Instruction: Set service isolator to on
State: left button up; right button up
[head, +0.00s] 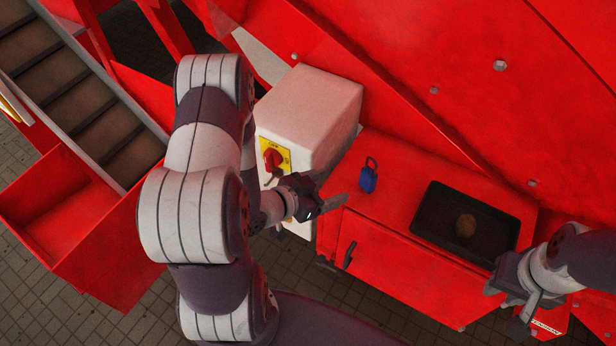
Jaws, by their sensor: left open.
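The service isolator is a red rotary knob (272,160) on a yellow plate, on the front face of a grey box (312,108). I cannot read from this view which position the knob points to. My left gripper (314,192) is open, just below and to the right of the knob. It looks empty and apart from the knob, though depth is hard to judge. My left arm passes just left of the box and covers part of its surroundings. My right gripper (507,305) is at the lower right, away from the isolator; its jaw opening is unclear.
Red machine panels rise behind. A conveyor (75,95) and red bin (70,215) are at left.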

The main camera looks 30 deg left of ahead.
aim_at(272, 159)
jog(key=u, duration=1.4)
